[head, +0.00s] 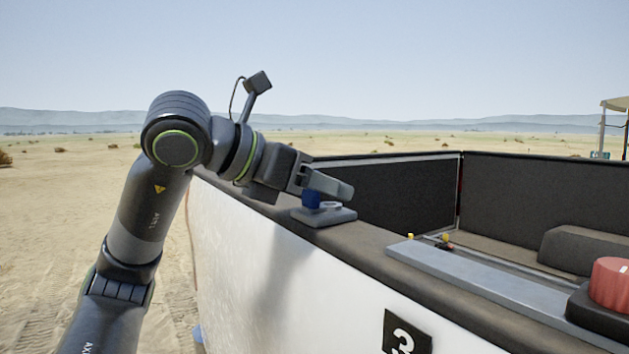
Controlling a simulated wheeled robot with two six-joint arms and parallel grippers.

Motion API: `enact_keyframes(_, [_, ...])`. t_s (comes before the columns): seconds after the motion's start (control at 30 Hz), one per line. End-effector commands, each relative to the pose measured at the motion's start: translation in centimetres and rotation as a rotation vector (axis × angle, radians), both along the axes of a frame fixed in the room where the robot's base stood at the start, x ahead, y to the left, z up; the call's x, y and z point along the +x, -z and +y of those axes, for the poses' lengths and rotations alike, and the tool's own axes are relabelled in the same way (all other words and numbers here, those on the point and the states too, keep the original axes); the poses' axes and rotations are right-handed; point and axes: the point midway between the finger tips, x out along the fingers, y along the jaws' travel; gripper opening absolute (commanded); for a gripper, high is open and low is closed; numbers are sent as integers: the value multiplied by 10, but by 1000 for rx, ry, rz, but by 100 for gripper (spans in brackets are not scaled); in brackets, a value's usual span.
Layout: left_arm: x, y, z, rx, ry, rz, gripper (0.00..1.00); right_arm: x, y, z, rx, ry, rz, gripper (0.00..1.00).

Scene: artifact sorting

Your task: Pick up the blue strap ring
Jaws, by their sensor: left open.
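The blue strap ring (311,199) sits at a small grey base plate (326,217) on the dark rim of a white-sided vehicle bed. My left gripper (340,191) reaches in from the left, directly over and around the blue ring. Its fingers hide part of the ring. The gripper is open, and I cannot tell whether its fingers touch the ring. A pale round piece (332,205) shows beside the ring on the plate. My right gripper is not in view.
The dark rim (362,241) runs along the white side panel (262,259). A grey flat bar (470,277) lies on the right. A red knob (610,284) on a black base stands at the far right. Dark walls (401,194) enclose the bed behind the gripper.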

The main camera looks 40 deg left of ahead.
Motion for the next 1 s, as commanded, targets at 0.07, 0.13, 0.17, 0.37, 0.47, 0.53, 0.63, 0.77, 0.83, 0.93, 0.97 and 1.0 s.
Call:
enact_keyframes(0.07, [5, 2, -2, 0, 1, 1, 53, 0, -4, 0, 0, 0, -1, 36])
enact_keyframes(0.13, [7, 3, -3, 0, 0, 0, 53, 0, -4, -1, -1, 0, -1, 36])
enact_keyframes(0.17, [7, 3, -3, 0, 0, 0, 53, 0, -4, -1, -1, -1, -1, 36])
enact_keyframes(0.37, [7, 4, -3, 0, -1, -1, 50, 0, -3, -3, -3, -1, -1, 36])
enact_keyframes(0.47, [7, 4, -3, 0, -1, -1, 37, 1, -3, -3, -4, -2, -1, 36])
enact_keyframes(0.53, [7, 4, -3, 0, -1, -1, 28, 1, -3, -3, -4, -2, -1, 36])
enact_keyframes(0.63, [7, 4, -3, 0, -1, -1, 15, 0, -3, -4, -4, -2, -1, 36])
enact_keyframes(0.77, [7, 3, -3, 0, -1, -1, 4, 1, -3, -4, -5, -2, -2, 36])
enact_keyframes(0.83, [7, 3, -2, 0, -1, -1, 4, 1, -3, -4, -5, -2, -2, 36])
enact_keyframes(0.93, [6, 3, -2, 0, -1, -1, 4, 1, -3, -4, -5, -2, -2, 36])
enact_keyframes(0.97, [7, 3, -2, 0, -1, -1, 4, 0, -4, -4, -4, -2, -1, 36])
enact_keyframes(1.0, [7, 2, -3, -1, 0, -2, 4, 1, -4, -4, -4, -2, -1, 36])
